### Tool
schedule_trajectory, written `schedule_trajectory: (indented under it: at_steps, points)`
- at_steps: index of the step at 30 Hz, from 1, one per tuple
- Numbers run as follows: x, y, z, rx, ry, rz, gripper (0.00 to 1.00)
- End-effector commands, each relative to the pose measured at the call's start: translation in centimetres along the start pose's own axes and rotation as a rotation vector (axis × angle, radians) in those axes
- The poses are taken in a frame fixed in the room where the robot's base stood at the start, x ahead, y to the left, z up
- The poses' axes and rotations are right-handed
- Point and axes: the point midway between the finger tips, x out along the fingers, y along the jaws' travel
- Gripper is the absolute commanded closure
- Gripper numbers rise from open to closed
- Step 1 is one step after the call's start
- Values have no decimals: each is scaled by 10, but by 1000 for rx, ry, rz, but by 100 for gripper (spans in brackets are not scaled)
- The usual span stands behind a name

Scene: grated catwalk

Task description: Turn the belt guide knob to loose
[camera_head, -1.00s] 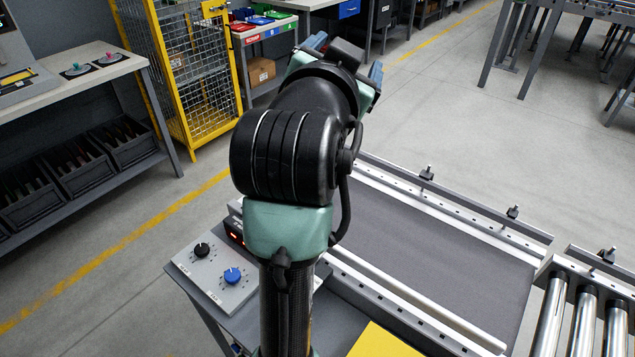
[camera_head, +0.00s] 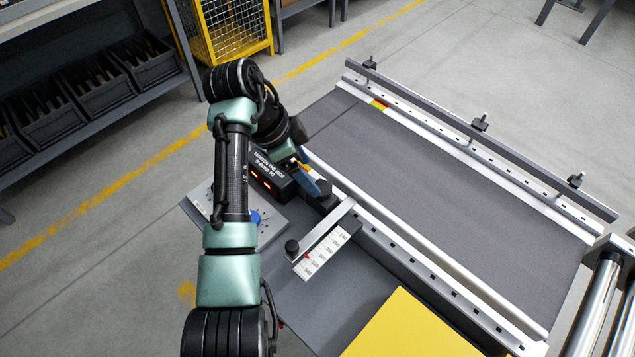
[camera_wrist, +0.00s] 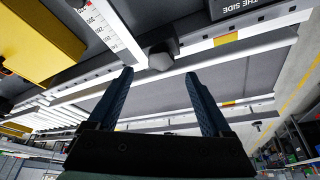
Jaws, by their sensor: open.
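My gripper (camera_head: 312,178) is low over the near rail of the belt, beside the red-lit display box. In the wrist view my gripper (camera_wrist: 160,75) is open, with its two blue fingers apart and nothing between them. A dark faceted knob (camera_wrist: 163,55) stands just beyond the fingertips, by the rail; in the head view the gripper largely hides that spot. A second, round black knob (camera_head: 292,247) sits at the near end of the metal guide bracket (camera_head: 322,233), beside a white scale (camera_head: 318,262) with a red mark. Which knob is the belt guide knob is not labelled.
The grey belt (camera_head: 440,180) is empty. A display box (camera_head: 270,178) and a panel with a blue knob (camera_head: 255,217) are close to my arm. A yellow cover (camera_head: 410,325) lies in front. The far rail (camera_head: 480,140) carries several small black knobs.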

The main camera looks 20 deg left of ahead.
Motion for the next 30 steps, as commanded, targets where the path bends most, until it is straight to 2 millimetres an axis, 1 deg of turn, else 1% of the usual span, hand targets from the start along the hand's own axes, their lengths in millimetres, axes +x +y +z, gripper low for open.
schedule_trajectory:
  at_steps: [1, 3, 6, 9, 14, 21, 22, 23, 24, 26, 30]
  points:
    - [12, 1, 0, 0, -1, 4, 16]
    - [25, 1, 0, 0, -1, 4, 16]
    - [40, 0, 0, 1, -2, 1, 16]
    - [51, 0, 0, 0, -1, 0, 16]
    - [59, 0, 0, 0, -1, -2, 16]
    - [60, 0, 0, 0, -1, -2, 16]
    - [60, 0, 0, 0, -1, -2, 18]
    - [60, 0, 0, 0, -1, -2, 24]
    - [60, 0, 0, 0, -1, -2, 31]
    - [60, 0, 0, 0, -1, -3, 42]
    - [59, 0, 0, 0, -1, -2, 67]
